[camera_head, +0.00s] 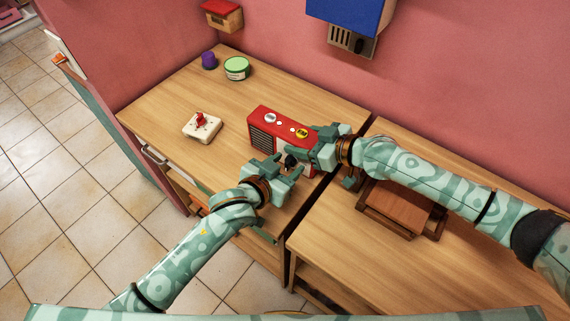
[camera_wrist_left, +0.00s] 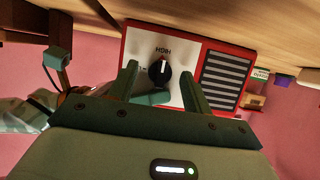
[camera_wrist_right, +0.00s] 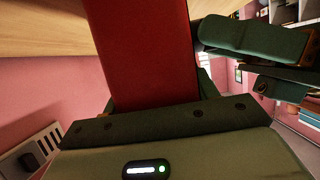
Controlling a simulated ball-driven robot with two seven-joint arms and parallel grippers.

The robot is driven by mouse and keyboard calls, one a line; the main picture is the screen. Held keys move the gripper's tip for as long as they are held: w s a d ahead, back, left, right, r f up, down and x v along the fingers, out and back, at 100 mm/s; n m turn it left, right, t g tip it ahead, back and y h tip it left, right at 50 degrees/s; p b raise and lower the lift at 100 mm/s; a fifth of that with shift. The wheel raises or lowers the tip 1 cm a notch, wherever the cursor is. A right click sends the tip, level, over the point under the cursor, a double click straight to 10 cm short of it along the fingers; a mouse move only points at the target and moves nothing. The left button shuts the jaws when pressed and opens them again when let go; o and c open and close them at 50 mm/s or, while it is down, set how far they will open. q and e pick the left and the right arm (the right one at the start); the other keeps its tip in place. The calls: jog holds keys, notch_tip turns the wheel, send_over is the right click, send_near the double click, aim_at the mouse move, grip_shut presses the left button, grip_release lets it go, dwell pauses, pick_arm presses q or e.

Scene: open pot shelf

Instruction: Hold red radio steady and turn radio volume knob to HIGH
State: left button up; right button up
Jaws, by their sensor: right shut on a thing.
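The red radio (camera_head: 263,133) stands on the wooden desk. My right gripper (camera_head: 318,145) is shut on its right end; the right wrist view shows the radio's red side (camera_wrist_right: 140,50) between the fingers. My left gripper (camera_head: 280,173) is open in front of the radio's face. In the left wrist view the black volume knob (camera_wrist_left: 159,70) lies between the spread left fingers, with a visible gap on each side. That view is upside down; the knob's white mark points toward the HIGH label (camera_wrist_left: 163,50). In the head view the left gripper partly hides the knob.
A white box with a red switch (camera_head: 202,126), a green-lidded tin (camera_head: 237,68) and a purple object (camera_head: 209,60) are on the desk. A brown wooden item (camera_head: 401,208) sits on the right desk, under my right arm. A blue wall box (camera_head: 350,15) hangs behind.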

pick_arm(q)
jog(key=v, duration=1.2)
jog(key=shift+a+f, duration=0.1)
pick_arm(e)
jog(key=o, duration=1.6)
jog(key=shift+c, duration=0.2)
jog(key=v, duration=1.2)
